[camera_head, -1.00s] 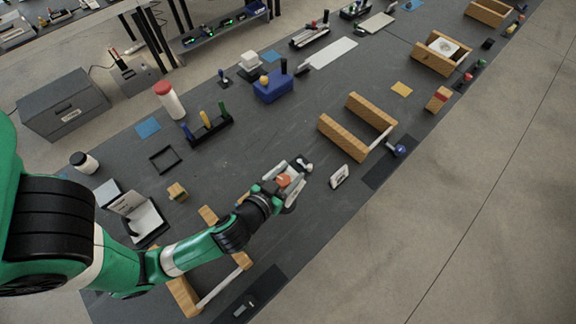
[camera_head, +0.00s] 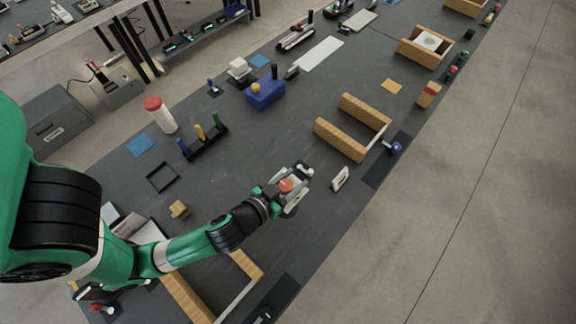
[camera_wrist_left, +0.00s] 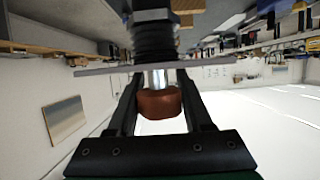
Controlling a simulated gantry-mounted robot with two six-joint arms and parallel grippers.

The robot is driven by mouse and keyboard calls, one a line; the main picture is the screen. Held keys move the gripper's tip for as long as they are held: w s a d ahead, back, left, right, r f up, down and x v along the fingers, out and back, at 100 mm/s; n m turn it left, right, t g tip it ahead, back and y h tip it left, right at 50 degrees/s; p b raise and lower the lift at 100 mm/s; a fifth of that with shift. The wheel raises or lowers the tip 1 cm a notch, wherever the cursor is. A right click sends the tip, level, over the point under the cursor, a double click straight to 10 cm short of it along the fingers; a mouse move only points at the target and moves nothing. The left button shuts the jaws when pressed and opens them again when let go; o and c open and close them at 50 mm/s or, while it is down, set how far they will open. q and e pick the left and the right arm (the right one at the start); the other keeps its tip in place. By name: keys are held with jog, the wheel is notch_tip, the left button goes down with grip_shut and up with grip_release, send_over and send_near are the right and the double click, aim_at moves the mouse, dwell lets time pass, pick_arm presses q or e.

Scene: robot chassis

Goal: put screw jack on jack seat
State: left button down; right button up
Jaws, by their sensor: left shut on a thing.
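My left gripper (camera_head: 292,187) is over the middle of the dark worktable, shut on the screw jack. The jack's orange-brown knob (camera_head: 286,185) shows between the fingers. In the left wrist view the same knob (camera_wrist_left: 160,103) and a short silver shaft (camera_wrist_left: 156,78) are between the two dark fingers (camera_wrist_left: 158,100), with a black ribbed part (camera_wrist_left: 154,42) beyond. I cannot tell from the head view how far the jack is above the table. No part is clearly recognizable as the jack seat. A black square frame (camera_head: 151,183) lies flat to the left. My right gripper is not in view.
A white upright tag (camera_head: 340,178) stands right of the gripper. A wooden two-wall holder (camera_head: 340,140) is beyond it. A small wooden block (camera_head: 180,209) is left of the forearm. A white bottle with red lid (camera_head: 160,114) stands farther left.

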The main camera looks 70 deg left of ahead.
pick_arm(q)
jog(key=w+a+f+b, duration=0.2)
jog(key=w+a+f, duration=0.2)
jog(key=a+f, duration=0.7)
jog(key=shift+a+f, duration=0.3)
jog(key=shift+f, duration=0.2)
jog(key=shift+f+b, duration=0.2)
jog(key=shift+b, duration=0.2)
jog(key=shift+c, duration=1.5)
grip_release()
